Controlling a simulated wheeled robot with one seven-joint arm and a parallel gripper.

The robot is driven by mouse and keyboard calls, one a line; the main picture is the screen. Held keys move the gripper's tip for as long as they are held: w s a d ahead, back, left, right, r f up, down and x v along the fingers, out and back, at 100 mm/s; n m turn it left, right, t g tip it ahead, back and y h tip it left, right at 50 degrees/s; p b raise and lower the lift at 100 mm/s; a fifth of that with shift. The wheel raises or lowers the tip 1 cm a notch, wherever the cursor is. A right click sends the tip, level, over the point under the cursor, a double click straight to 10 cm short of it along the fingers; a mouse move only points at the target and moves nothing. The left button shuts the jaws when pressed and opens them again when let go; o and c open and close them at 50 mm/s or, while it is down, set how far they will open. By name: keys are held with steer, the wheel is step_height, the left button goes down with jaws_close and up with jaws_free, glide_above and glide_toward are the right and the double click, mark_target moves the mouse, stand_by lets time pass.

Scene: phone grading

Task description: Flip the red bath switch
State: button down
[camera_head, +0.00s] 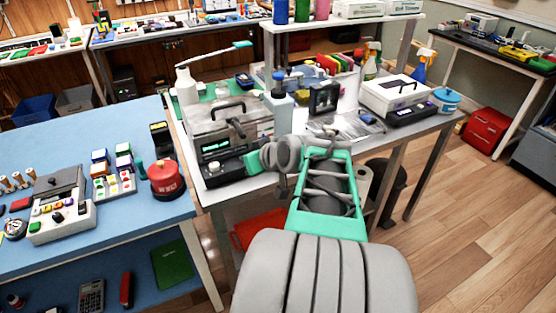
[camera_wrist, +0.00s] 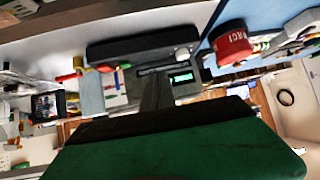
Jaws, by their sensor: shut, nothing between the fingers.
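The bath looks to be the grey metal box (camera_head: 232,118) with a black lid handle, at the front left of the white bench. Its dark front panel (camera_head: 222,168) has a green-lit display and a round knob. The display also shows in the wrist view (camera_wrist: 182,77). I cannot make out a red switch on the panel; my wrist hides its right end. My gripper (camera_head: 253,163) is in front of the panel's right side, and I cannot tell whether it touches. In the wrist view its dark fingers (camera_wrist: 157,93) are together and empty.
A red lidded pot (camera_head: 164,178) marked REJECT stands on the blue table (camera_head: 100,225) at left. A white box (camera_head: 395,92) is farther right. Open floor (camera_head: 470,230) lies at right.

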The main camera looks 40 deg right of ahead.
steer(key=s+d+r+m+t+h+b, duration=0.1)
steer(key=s+d+m+t+h+b, duration=0.2)
steer(key=d, duration=0.8)
steer(key=shift+n+g, duration=0.3)
steer(key=shift+n, duration=0.4)
steer(key=p+x, duration=0.1)
steer(key=x, duration=0.8)
steer(key=shift+a+p, duration=0.15)
steer(key=shift+p, duration=0.25)
steer(key=f, duration=0.3)
steer(key=shift+s, duration=0.4)
steer(key=shift+a+f, duration=0.1)
steer(key=shift+f, duration=0.3)
steer(key=shift+f, duration=0.1)
